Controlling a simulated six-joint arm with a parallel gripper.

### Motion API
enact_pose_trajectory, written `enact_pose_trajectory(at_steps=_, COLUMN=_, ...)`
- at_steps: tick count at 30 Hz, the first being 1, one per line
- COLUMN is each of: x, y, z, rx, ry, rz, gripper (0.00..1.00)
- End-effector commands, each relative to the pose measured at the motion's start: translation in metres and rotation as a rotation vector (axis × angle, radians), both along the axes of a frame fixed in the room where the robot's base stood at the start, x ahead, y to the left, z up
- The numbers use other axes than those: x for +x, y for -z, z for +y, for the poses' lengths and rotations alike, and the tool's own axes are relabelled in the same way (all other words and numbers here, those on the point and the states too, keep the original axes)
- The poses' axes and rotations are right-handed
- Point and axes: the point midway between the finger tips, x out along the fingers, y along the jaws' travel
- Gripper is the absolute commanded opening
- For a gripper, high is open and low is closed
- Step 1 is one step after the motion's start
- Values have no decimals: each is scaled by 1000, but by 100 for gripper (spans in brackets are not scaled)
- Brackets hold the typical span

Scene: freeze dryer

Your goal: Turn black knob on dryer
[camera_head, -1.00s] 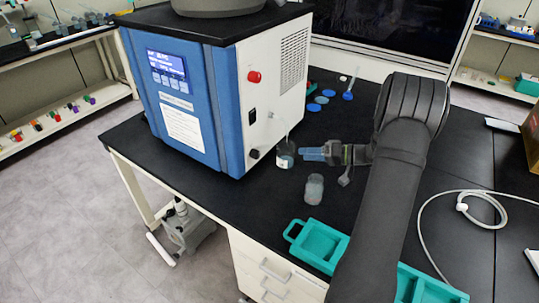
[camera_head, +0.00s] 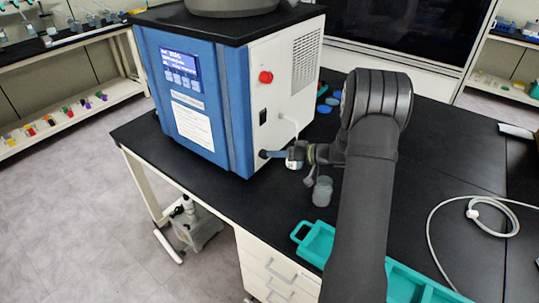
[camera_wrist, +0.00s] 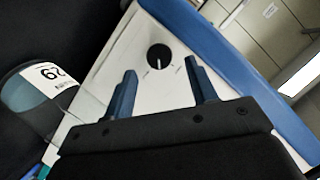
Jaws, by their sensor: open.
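The freeze dryer (camera_head: 225,90) is a blue and white box on the black bench. Its black knob (camera_wrist: 159,57) is round with a white pointer line, low on the white side panel. In the head view the knob (camera_head: 264,154) is partly hidden by my gripper (camera_head: 273,154), which is close beside it. In the wrist view my gripper (camera_wrist: 160,90) is open and empty, its two blue fingers on either side of the knob's line, with the knob a little beyond the fingertips. I cannot tell whether the fingers touch it.
A labelled bottle (camera_wrist: 40,95) stands close at left in the wrist view, partly behind my gripper in the head view. A second jar (camera_head: 322,191) and teal trays (camera_head: 317,243) stand nearer. A red button (camera_head: 266,77) and black switch (camera_head: 263,117) are above the knob.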

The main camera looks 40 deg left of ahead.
Motion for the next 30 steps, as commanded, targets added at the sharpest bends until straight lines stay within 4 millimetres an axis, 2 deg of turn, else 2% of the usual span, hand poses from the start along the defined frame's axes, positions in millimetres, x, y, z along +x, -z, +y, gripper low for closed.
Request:
enact_pose_trajectory(at_steps=3, x=-6, y=7, z=19, rx=0, ry=-3, rz=1, gripper=52)
enact_pose_trajectory(at_steps=7, x=-8, y=10, z=31, rx=0, ry=-1, rz=0, gripper=52)
enact_pose_trajectory(at_steps=18, x=-9, y=13, z=36, rx=0, ry=0, rz=1, gripper=52)
enact_pose_trajectory(at_steps=20, x=-9, y=12, z=36, rx=0, ry=0, rz=1, gripper=44)
enact_pose_trajectory(at_steps=25, x=-9, y=12, z=36, rx=0, ry=0, rz=1, gripper=11)
enact_pose_trajectory(at_steps=26, x=-9, y=12, z=36, rx=0, ry=0, rz=1, gripper=7)
enact_pose_trajectory(at_steps=30, x=-9, y=12, z=36, rx=0, ry=0, rz=4, gripper=8)
